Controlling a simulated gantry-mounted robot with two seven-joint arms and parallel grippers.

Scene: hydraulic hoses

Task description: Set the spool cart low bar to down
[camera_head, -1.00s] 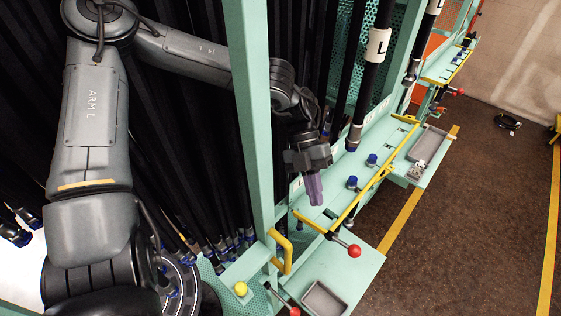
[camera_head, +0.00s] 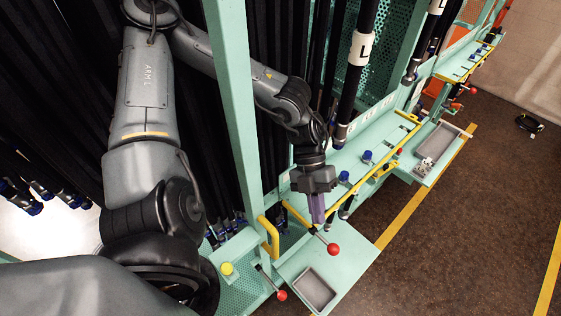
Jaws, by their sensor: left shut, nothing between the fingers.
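The spool cart is a mint-green frame (camera_head: 232,100) with a shelf that carries a yellow bar (camera_head: 368,178) along its front edge. A lever with a red ball knob (camera_head: 333,250) sticks out near the bar's near end. I cannot tell for sure which part is the low bar. My left gripper (camera_head: 317,217) is shut and empty, with its purple fingers pointing down just above and left of the red knob. The fingers hide part of the yellow bar's near end. I cannot tell if they touch it. My right gripper is out of view.
A second red knob (camera_head: 282,295), a yellow button (camera_head: 226,268) and a yellow handle (camera_head: 268,236) are on the near side. A grey tray (camera_head: 313,289) lies beside them. Black hoses hang behind my left arm.

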